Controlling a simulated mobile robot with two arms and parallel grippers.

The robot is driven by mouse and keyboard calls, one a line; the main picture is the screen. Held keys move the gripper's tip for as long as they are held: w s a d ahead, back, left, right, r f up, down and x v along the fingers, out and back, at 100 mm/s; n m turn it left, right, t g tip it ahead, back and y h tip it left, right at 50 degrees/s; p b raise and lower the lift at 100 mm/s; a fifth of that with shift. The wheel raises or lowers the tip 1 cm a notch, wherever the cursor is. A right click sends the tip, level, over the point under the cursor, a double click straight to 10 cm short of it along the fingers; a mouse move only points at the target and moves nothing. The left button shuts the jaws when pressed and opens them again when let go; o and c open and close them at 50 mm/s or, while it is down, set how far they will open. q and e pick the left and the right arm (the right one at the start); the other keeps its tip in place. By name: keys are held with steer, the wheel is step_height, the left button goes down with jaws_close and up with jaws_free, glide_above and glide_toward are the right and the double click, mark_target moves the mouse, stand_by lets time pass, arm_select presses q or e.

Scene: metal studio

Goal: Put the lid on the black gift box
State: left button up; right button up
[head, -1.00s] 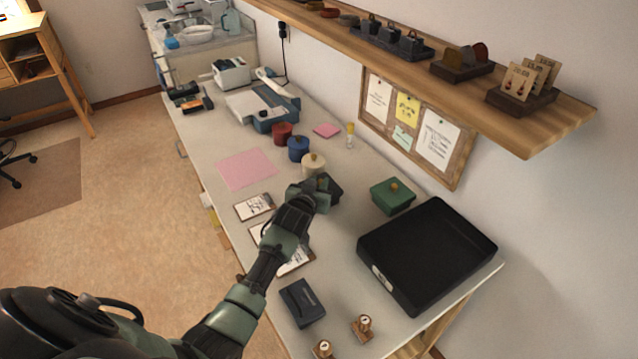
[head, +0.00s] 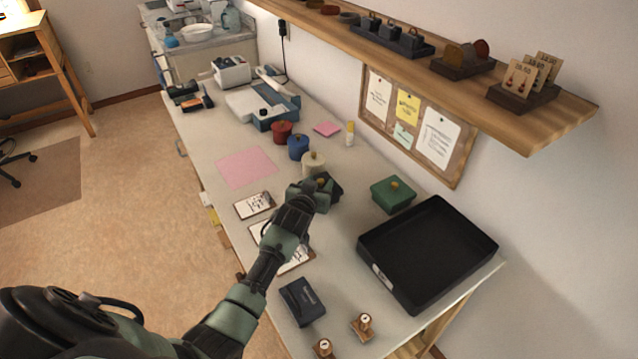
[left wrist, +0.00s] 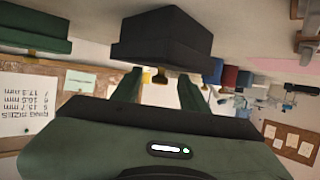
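The black gift box (head: 334,187) stands on the bench, partly hidden behind my left gripper (head: 318,186) in the head view. In the left wrist view, which is upside down, the box (left wrist: 165,30) shows with a black lid on it that looks level and seated. The lid's gold knob (left wrist: 160,77) sits between the fingers of my left gripper (left wrist: 161,88). The fingers are apart, with visible gaps on both sides of the knob. My right gripper is not in view.
A green lidded box (head: 393,195) and a large black tray (head: 428,252) stand to the right. Cream (head: 313,163), blue (head: 298,147) and red (head: 281,132) lidded pots stand behind. A shelf (head: 450,75) overhangs the bench. Cards and a dark case (head: 302,302) lie in front.

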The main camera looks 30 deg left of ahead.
arm_select(q)
steer(key=shift+r, duration=0.1)
steer(key=v, duration=0.7)
steer(key=shift+s, duration=0.4)
stand_by(0.3)
